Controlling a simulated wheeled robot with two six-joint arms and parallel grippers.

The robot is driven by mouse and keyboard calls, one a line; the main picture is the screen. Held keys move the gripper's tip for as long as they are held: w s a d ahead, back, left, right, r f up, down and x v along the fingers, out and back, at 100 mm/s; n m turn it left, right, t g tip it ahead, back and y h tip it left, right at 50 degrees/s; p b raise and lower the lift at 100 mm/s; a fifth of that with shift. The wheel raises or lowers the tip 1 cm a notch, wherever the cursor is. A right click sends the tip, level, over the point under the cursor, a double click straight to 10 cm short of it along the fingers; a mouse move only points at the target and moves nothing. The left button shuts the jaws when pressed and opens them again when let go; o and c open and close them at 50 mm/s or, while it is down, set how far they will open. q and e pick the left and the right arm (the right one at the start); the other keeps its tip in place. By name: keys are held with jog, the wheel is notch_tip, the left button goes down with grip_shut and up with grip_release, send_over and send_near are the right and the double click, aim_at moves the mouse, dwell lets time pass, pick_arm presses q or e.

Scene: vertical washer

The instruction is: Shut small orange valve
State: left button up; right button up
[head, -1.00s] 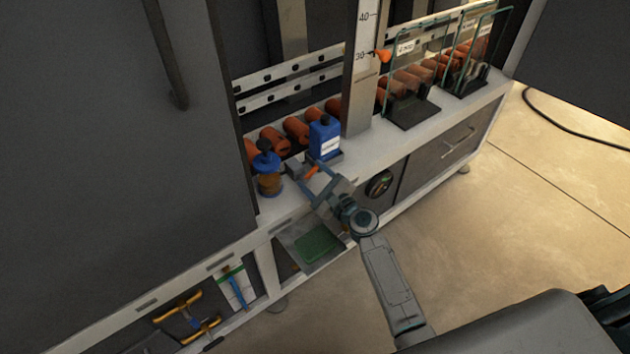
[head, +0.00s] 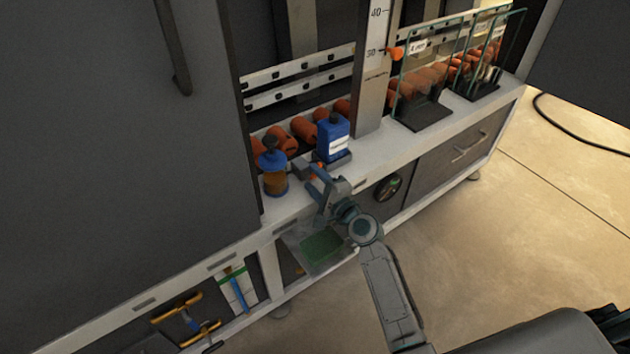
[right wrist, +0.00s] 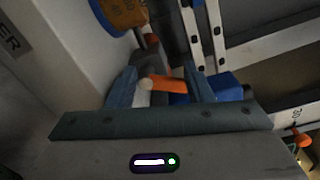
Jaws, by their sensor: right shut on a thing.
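The small orange valve (head: 317,169) sits on the white ledge, just in front of the blue bottle. Only a little of its orange handle shows in the head view. In the right wrist view the orange handle (right wrist: 170,86) lies crosswise between the two blue-grey fingers, with a pale round knob at its left end. My right gripper (head: 320,181) is at the ledge, shut on the handle; its fingers stay apart by the handle's length. The fingers hide part of the valve in the head view. My left gripper is not in view.
A blue bottle (head: 333,137) stands right behind the valve, and a blue-capped amber bottle (head: 274,178) to its left. A post with a scale (head: 375,75) and clear panels stand to the right. Below the ledge is an open bay with a green item (head: 320,244).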

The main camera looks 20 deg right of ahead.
jog(key=shift+o, duration=0.2)
jog(key=shift+w+d+r, duration=0.15)
jog(key=shift+r, duration=0.25)
jog(key=shift+w+d+r, duration=0.1)
jog(key=shift+r, duration=0.25)
jog(key=o, duration=0.6)
jog(key=shift+c, duration=0.2)
jog(key=o, duration=0.5)
jog(key=shift+s+r+t, duration=0.1)
jog(key=shift+s+t, duration=0.05)
jog(key=shift+t, duration=0.15)
jog(key=shift+c, duration=0.2)
